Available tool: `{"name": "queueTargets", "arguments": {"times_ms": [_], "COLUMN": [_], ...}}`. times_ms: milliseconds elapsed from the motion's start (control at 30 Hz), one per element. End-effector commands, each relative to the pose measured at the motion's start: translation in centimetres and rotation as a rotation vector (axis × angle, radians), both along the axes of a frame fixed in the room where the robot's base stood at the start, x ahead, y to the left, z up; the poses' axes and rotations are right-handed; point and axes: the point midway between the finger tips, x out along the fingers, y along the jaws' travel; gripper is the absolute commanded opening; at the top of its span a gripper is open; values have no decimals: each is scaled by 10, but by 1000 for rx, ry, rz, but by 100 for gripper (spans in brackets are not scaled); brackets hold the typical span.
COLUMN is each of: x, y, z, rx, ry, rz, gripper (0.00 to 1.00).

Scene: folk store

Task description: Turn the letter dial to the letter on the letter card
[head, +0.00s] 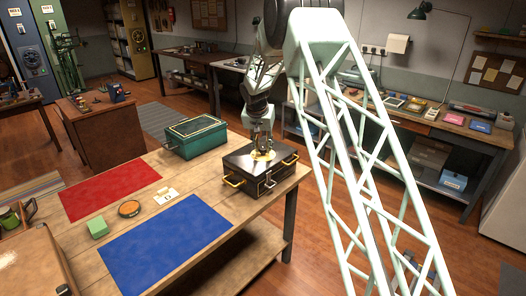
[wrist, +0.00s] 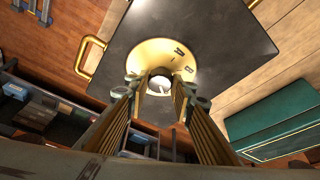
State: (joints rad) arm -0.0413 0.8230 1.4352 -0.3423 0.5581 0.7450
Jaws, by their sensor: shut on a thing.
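A black box (head: 240,179) with brass handles stands at the right end of the wooden table. My gripper (head: 263,149) reaches down from above and is shut on the knob (wrist: 160,82) at the dial's middle. The fingers hide part of the dial. A small pale card (head: 166,197), probably the letter card, stands on the table left of the box; its letter is too small to read.
A green box (head: 195,137) stands behind and left of the black box.

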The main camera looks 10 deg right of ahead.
Motion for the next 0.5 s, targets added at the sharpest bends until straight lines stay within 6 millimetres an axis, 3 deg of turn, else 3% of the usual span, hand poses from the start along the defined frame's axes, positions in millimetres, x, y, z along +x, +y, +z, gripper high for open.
{"name": "queueTargets", "arguments": {"times_ms": [500], "x": [0], "y": [0], "z": [-1], "rx": [0], "ry": [0], "rz": [-118], "gripper": [12]}}
